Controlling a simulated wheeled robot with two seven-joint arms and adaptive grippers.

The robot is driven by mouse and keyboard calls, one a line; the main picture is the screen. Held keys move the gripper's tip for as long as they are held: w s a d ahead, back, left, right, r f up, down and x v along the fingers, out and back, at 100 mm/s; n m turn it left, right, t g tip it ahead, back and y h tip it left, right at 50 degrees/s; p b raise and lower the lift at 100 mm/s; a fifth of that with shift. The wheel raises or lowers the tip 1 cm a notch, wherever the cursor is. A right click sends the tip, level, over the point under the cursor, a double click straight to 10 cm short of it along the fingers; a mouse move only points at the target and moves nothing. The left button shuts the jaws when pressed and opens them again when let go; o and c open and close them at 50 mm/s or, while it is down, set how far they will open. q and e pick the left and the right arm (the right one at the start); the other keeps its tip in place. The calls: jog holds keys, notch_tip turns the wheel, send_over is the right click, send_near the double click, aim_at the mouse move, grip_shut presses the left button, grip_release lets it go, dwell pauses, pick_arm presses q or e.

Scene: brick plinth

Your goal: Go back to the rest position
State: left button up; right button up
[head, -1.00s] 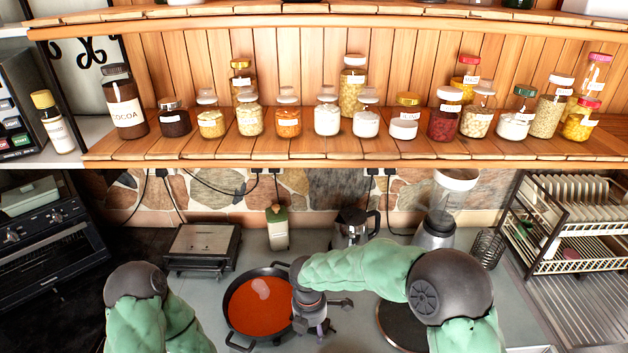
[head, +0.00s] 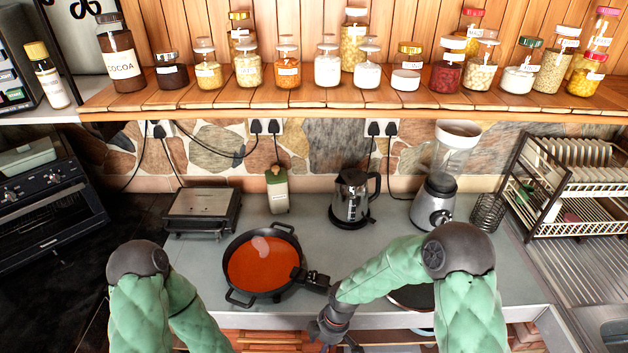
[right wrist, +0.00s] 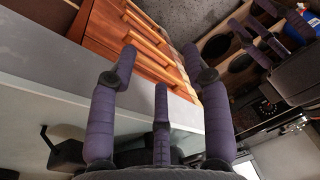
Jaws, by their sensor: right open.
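My right gripper (head: 328,332) is at the bottom middle of the head view, in front of the counter's front edge, and points downward. In the right wrist view its purple-grey fingers (right wrist: 166,62) are spread apart with nothing between them. My right arm, in a green sleeve, reaches in from the lower right, passing over part of a round dark plate on the counter. My left arm's elbow and green sleeve show at the lower left, but the left gripper is out of the picture.
A black pan of red sauce (head: 262,264) stands left of the right gripper. A kettle (head: 352,200), blender (head: 434,205) and dish rack (head: 582,180) stand farther back. Jars line the wooden shelf (head: 300,98). Wooden drawers (right wrist: 105,28) lie below the counter edge.

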jog(key=s+d+f+m+b, duration=0.2)
jog(key=s+f+m+b, duration=0.1)
jog(key=f+m, duration=0.3)
jog(key=s+d+f+m+t+y+b, duration=0.1)
jog(key=s+d+f+m+b, duration=0.2)
jog(key=s+f+m, duration=0.2)
jog(key=s+d+f+m+b, duration=0.2)
jog(key=s+f+m+b, duration=0.2)
jog(key=f+m, duration=0.3)
notch_tip(320, 180, down, 3)
jog(key=shift+s+d+r+t, duration=0.15)
jog(key=shift+s+d+t, duration=0.1)
jog(key=shift+t, duration=0.05)
jog(key=shift+c, duration=0.2)
